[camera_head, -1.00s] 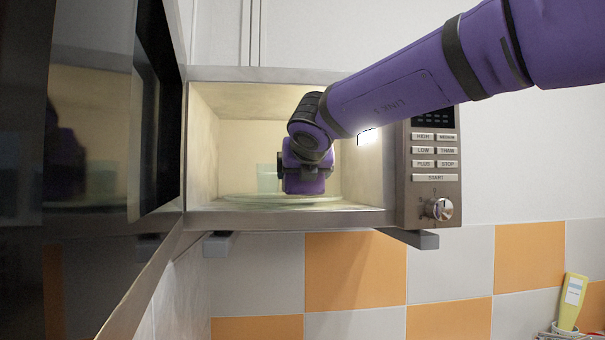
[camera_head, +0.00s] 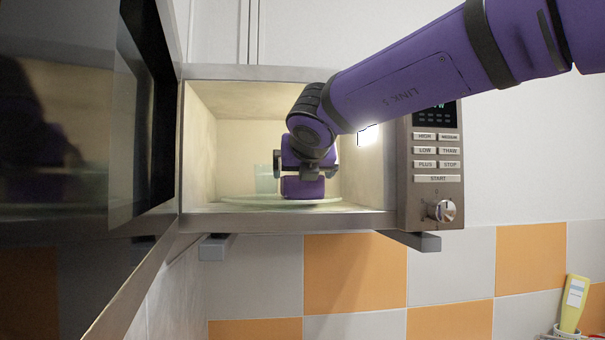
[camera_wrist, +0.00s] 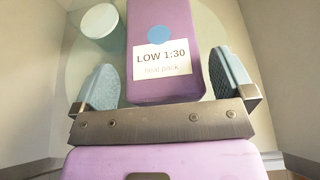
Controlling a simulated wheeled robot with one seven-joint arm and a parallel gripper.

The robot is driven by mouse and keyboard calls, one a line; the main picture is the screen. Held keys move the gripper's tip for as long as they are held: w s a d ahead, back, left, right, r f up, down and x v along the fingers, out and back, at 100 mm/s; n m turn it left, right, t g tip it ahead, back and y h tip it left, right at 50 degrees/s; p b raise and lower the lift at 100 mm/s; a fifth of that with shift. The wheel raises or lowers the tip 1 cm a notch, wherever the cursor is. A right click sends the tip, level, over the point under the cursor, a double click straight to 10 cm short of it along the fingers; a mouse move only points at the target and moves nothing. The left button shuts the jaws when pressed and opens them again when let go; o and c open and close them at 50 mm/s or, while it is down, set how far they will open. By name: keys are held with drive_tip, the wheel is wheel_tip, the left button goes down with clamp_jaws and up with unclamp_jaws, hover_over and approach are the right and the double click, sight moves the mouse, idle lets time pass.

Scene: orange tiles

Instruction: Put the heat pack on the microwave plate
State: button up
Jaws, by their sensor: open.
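The heat pack (camera_head: 302,188) is a purple block on the glass microwave plate (camera_head: 240,199) inside the microwave. In the wrist view the pack (camera_wrist: 155,90) shows a blue dot and a white label reading "LOW 1:30 heat pack". My gripper (camera_head: 305,170) is inside the microwave, just above the pack. In the wrist view the jaws of my gripper (camera_wrist: 161,60) are spread, one finger on each side of the pack, with gaps to both. The plate (camera_wrist: 211,35) shows under the pack there. The pack's underside is hidden.
A pale cup (camera_head: 265,180) stands left of the pack, toward the back. The microwave door (camera_head: 120,240) is swung open at left. The cavity's side wall (camera_head: 370,175) is close on the right. The control panel (camera_head: 435,170) is right of the opening.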

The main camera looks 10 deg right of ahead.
drive_tip(key=s, duration=1.2)
drive_tip(key=shift+s+r, duration=0.15)
drive_tip(key=shift+s, duration=0.25)
drive_tip(key=d+r+n+t+y, duration=0.2)
drive_tip(key=d+n+t, duration=0.15)
drive_tip(key=n, duration=0.65)
drive_tip(key=s+d+f+n+g, duration=0.4)
drive_tip(key=s+d+f+n, duration=0.2)
drive_tip(key=f+n, duration=0.2)
drive_tip(key=s+d+f+n+g+h, duration=0.1)
drive_tip(key=s+d+f+n+g, duration=0.3)
drive_tip(key=f+n, duration=0.5)
drive_tip(key=s+d+f+n+g+h, duration=0.1)
drive_tip(key=s+d+f+n+g, duration=0.3)
drive_tip(key=s+d+f+n, duration=0.4)
drive_tip(key=shift+s+d+f+n, duration=0.35)
drive_tip(key=shift+d+f+n, duration=0.1)
drive_tip(key=shift+f+n, duration=0.1)
